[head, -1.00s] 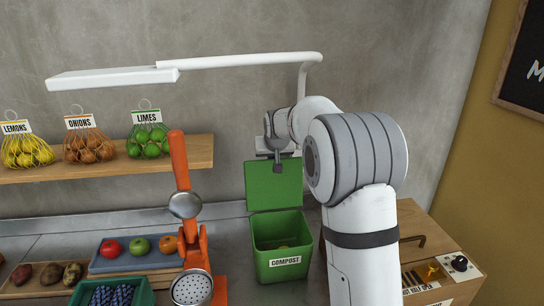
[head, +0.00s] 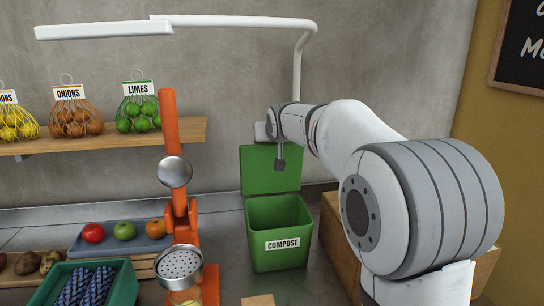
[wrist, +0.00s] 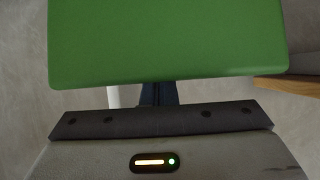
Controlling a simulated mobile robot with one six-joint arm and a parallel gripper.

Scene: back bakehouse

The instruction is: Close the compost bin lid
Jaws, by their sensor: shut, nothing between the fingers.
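The green compost bin (head: 279,247) stands on the counter with a white COMPOST label on its front. Its lid (head: 256,172) is open, standing upright at the back edge of the bin. My gripper (head: 280,164) is shut and empty, pointing down in front of the lid's upper right part in the head view. I cannot tell whether it touches the lid. In the wrist view a broad green panel, which looks like the lid (wrist: 165,42), fills the upper part, and the dark fingers (wrist: 159,94) show just below its edge.
An orange citrus press (head: 178,190) stands left of the bin. A blue tray (head: 84,245) of fruit and a green crate (head: 123,286) lie further left. A wooden box (head: 333,240) stands right of the bin, partly behind my arm. A white lamp arm (head: 240,22) hangs above.

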